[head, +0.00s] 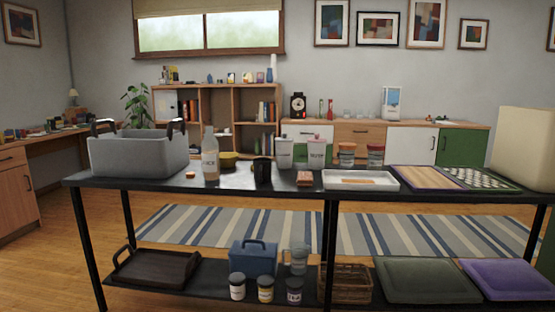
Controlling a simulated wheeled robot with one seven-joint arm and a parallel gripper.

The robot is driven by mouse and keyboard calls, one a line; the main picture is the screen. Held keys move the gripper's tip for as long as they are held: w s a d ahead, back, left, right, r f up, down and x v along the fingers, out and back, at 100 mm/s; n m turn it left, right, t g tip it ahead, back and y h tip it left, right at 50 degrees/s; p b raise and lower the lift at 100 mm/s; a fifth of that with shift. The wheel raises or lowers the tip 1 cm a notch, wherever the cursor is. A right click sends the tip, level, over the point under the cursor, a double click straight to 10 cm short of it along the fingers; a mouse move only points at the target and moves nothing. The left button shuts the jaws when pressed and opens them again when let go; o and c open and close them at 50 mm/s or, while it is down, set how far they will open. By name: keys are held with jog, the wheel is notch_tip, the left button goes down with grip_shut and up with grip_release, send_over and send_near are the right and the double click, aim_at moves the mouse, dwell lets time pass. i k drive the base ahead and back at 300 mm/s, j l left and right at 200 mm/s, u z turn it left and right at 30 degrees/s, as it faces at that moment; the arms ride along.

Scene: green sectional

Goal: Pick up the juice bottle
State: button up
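The juice bottle (210,163) stands upright on the black table (232,179), left of the middle in the head view. It has a pale, narrow neck, an orange-brown body and a white label whose lettering is too small to read surely. The grey bin with dark handles (138,156) stands just left of it. My gripper is not in view.
Two white canisters (285,153), jars (346,155), a white tray (360,180), boards (428,177) and a cream box (524,149) occupy the tabletop. The lower shelf (210,293) holds trays, jars, a blue box and a basket. The table's front edge beside the bottle is clear.

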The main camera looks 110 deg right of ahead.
aim_at(209, 145)
jog(key=z, duration=3.5)
